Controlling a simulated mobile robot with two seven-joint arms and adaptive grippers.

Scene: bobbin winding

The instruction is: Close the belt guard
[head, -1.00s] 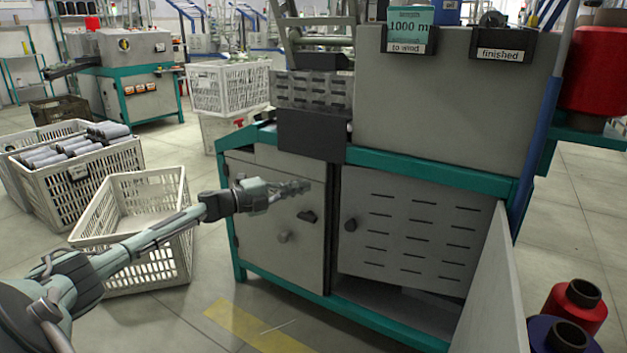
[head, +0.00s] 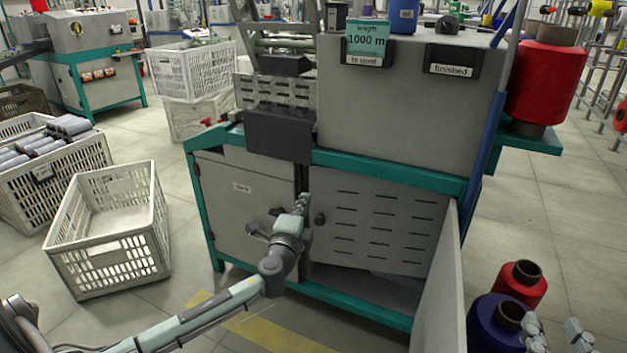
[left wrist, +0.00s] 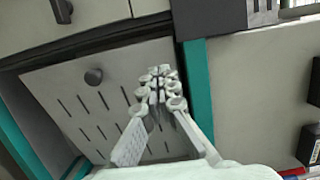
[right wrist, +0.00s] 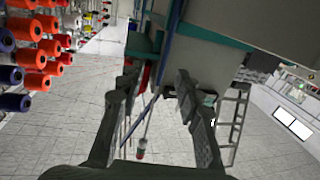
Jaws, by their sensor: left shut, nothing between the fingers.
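The slotted grey panel (head: 375,230) with a dark round knob (head: 319,219) covers most of the machine's lower right bay. A dark opening shows below it. It also shows in the left wrist view (left wrist: 110,110), with its knob (left wrist: 93,76). A plain grey panel (head: 437,285) stands out from the machine's right side. I cannot tell which panel is the belt guard. My left gripper (head: 301,203) is shut and empty, in front of the panel's left edge near the knob; its fingertips (left wrist: 160,80) hide part of the panel. My right gripper (head: 556,332) is open and empty at the lower right.
A white crate (head: 110,250) stands on the floor at left. Red (head: 522,284) and blue (head: 492,325) spools stand at lower right, close to my right gripper.

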